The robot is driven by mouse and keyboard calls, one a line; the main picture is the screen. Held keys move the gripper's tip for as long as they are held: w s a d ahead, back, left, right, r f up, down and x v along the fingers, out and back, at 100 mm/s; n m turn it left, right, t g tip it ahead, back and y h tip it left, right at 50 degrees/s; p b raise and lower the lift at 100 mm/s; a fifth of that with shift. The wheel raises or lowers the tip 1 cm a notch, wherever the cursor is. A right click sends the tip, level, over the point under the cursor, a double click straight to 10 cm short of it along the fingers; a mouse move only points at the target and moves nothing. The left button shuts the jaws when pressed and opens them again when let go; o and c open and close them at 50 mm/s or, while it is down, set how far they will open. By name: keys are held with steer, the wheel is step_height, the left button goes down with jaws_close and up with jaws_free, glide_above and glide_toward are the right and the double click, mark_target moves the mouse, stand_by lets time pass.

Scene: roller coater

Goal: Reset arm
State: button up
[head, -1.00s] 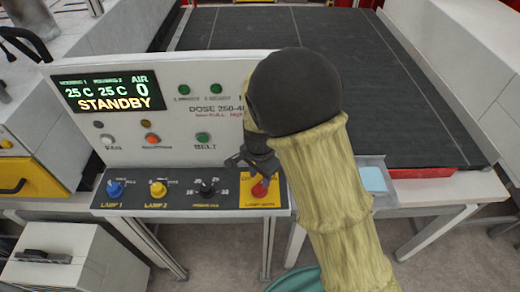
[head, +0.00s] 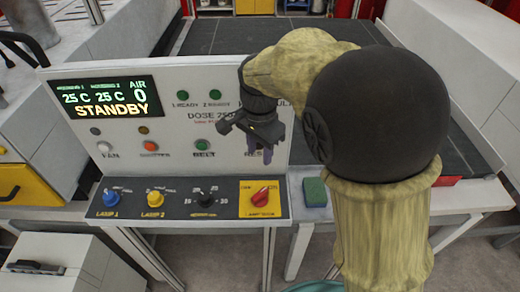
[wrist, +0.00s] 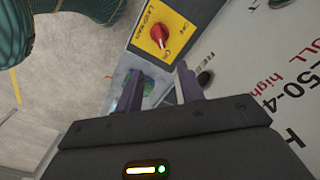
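My arm, in a yellowish sleeve with a black joint cover (head: 385,115), rises on the right of the head view and bends left at the top. My gripper (head: 258,152) hangs in front of the panel face, above and apart from the red rotary knob (head: 262,196) on its yellow plate. In the wrist view, its two purple fingers (wrist: 160,82) are apart with nothing held between them. The red knob (wrist: 159,35) shows beyond the fingertips there. The control panel (head: 165,170) display reads STANDBY, 25 C, 25 C and AIR 0.
Blue, yellow and black knobs (head: 155,198) line the lower ledge. A green block (head: 315,192) lies right of the ledge. The dark conveyor belt (head: 225,38) is behind the panel. A white cabinet (head: 75,258) stands at lower left. Floor shows below the panel.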

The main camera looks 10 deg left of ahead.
stand_by(0.3)
steer(key=s+d+f+n+t, duration=0.1)
steer(key=s+d+f+n, duration=0.1)
steer(key=d, duration=0.6)
steer(key=s+d+f+n, duration=0.2)
steer(key=s+d+f, duration=0.1)
steer(key=d, duration=0.6)
steer(key=s+d+f+n+t, duration=0.1)
steer(key=s+d+f+n, duration=0.1)
steer(key=d, duration=0.7)
steer(key=shift+s+f+t, duration=0.25)
steer(key=shift+s+t, duration=0.05)
steer(key=shift+w+a, duration=0.1)
